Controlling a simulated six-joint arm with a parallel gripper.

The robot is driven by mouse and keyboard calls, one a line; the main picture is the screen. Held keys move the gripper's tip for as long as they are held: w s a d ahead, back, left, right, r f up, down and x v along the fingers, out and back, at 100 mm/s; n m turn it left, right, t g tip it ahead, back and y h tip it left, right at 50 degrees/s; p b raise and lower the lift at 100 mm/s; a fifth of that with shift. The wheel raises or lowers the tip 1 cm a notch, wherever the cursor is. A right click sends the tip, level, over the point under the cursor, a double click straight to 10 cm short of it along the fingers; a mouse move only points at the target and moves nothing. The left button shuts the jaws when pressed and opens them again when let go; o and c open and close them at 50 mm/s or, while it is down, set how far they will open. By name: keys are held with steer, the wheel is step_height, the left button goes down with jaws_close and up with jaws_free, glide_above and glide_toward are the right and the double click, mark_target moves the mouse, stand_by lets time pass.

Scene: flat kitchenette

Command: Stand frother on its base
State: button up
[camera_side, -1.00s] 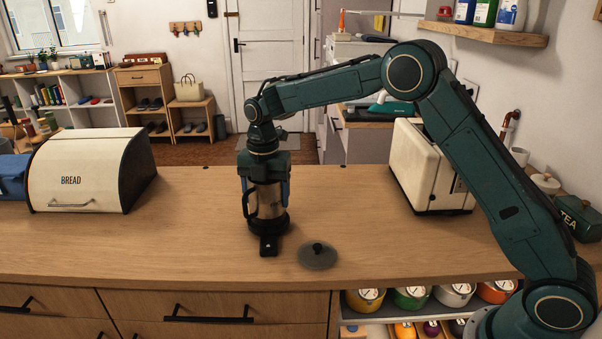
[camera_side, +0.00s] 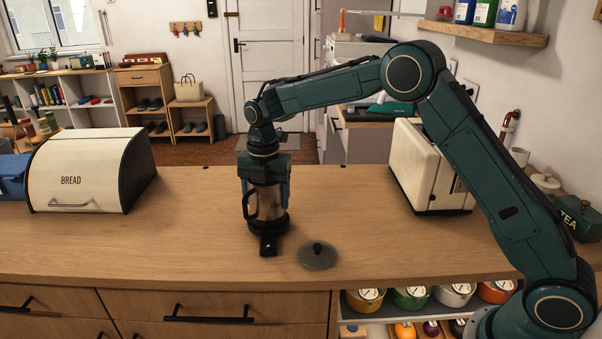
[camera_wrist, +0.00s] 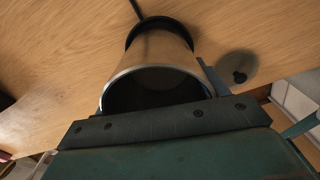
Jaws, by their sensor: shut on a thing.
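The frother (camera_side: 268,203) is an upright metal jug with a black handle on its left side in the side view. Its open rim and dark inside show in the wrist view (camera_wrist: 155,88). It stands at the black round base (camera_side: 270,228), whose front tab points toward the counter's near edge. No gap shows between jug and base, but I cannot tell whether it is fully seated. My gripper (camera_side: 266,192) points down with one finger on each side of the jug, shut on it. The palm hides the jug's top in the side view.
A grey round lid with a black knob (camera_side: 318,254) lies on the counter (camera_side: 190,235), right of the base. A cream bread bin (camera_side: 85,172) stands at left and a cream toaster (camera_side: 425,170) at right. The counter between them is otherwise clear.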

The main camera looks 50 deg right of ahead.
steer(key=shift+f, duration=0.55)
stand_by(0.9)
steer(key=o, duration=1)
steer(key=shift+f, duration=0.1)
step_height(320, 180, up, 11)
steer(key=shift+r, duration=0.1)
stand_by(0.9)
stand_by(0.5)
